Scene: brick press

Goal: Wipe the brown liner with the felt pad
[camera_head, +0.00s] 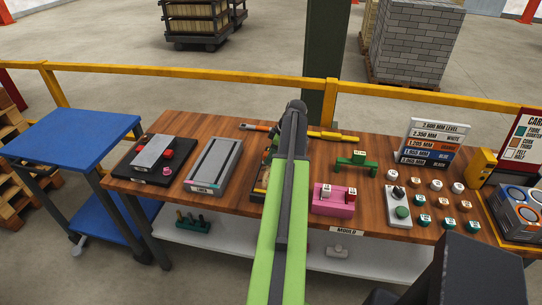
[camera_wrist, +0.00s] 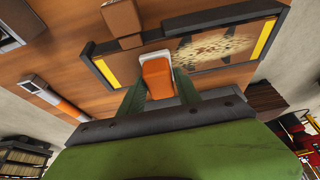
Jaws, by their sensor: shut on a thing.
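My gripper (camera_wrist: 158,80) is shut on the felt pad, which shows an orange block (camera_wrist: 157,80) with a pale edge at its far end. The brown liner (camera_wrist: 185,45) lies in a dark frame with yellow strips at both ends in the wrist view. A pale, speckled patch of crumbs covers the right part of the liner. The pad is over the liner's near edge, left of the crumbs; I cannot tell whether it touches. In the head view my arm hides the gripper and most of the liner, leaving a sliver of its frame (camera_head: 259,184).
On the wooden bench (camera_head: 290,222), a grey tray (camera_head: 215,163) and a black press plate (camera_head: 150,160) lie left of my arm. A pink block (camera_head: 334,200), a green stand (camera_head: 356,164) and a button box (camera_head: 399,206) are right. A yellow rail (camera_head: 200,74) runs behind.

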